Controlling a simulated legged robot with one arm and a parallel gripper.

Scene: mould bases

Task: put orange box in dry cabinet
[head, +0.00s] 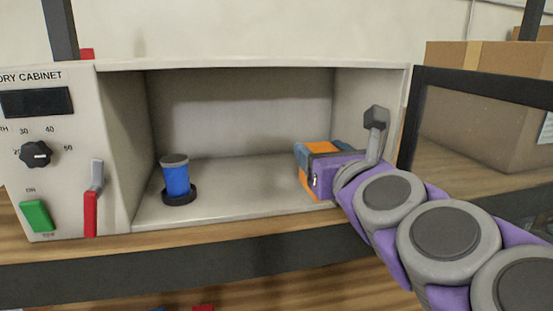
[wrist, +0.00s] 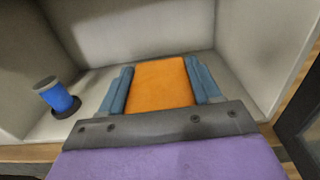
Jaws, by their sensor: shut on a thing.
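The orange box (wrist: 163,84) is between the two blue fingers of my gripper (wrist: 163,82) in the wrist view. My gripper is shut on it. In the head view the orange box (head: 322,148) shows partly, with my gripper (head: 315,152) around it, inside the right part of the dry cabinet (head: 235,199). The cabinet is open at the front, with a pale floor and walls. I cannot tell whether the box touches the cabinet floor.
A blue cylinder (head: 176,178) with a dark base stands inside the cabinet at the left. The dark-framed door (head: 470,84) is open at the right, near my arm. A control panel (head: 50,150) is at the left. The cabinet floor's middle is clear.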

